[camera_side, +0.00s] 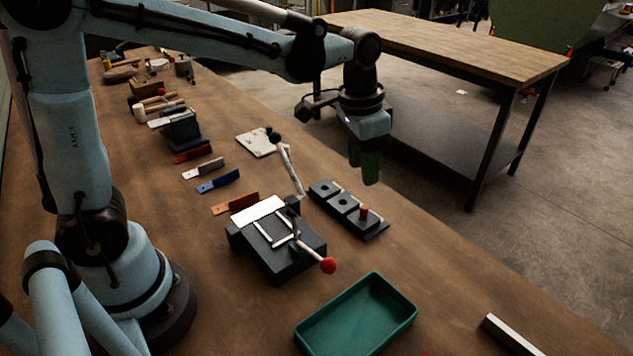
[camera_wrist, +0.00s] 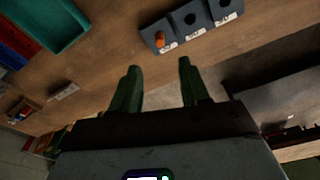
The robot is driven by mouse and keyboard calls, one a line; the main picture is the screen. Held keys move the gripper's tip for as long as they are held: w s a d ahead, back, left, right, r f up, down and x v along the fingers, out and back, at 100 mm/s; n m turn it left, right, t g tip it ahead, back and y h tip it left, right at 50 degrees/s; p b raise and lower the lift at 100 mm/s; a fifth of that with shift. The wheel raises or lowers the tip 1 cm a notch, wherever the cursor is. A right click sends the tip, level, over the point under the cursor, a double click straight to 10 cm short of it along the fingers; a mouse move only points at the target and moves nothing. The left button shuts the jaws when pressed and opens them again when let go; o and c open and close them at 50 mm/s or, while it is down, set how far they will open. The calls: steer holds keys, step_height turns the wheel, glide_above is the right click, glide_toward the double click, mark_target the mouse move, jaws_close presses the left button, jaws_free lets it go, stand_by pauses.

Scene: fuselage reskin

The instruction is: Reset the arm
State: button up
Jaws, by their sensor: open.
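My gripper (camera_side: 366,165) hangs in the air near the far edge of the workbench (camera_side: 460,290), beyond a dark block with several holes. In the wrist view its two green fingers (camera_wrist: 160,88) stand apart with nothing between them. The dark block (camera_side: 335,193) lies on the bench with an orange-brown peg (camera_side: 364,212) standing at its near end. The block (camera_wrist: 220,22) and the peg (camera_wrist: 160,34) also show at the top of the wrist view, clear of the fingers. My arm reaches across the bench from the left.
A black fixture (camera_side: 285,262) with a red-knobbed lever stands mid-bench. A green tray (camera_side: 357,318) lies in front, with a metal bar (camera_side: 510,335) to its right. Colored strips (camera_side: 218,181) and hand tools line the left. A second table (camera_side: 460,50) stands behind.

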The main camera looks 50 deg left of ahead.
steer(key=shift+s+r, duration=0.1)
steer(key=shift+r, duration=0.5)
steer(key=shift+a, duration=0.1)
steer(key=s+a+n+t, duration=0.3)
steer(key=s+a+t, duration=0.2)
steer(key=s, duration=0.5)
steer(key=shift+s+a+f+n+t, duration=0.3)
steer(key=shift+a+n+t, duration=0.1)
steer(key=shift+a, duration=0.3)
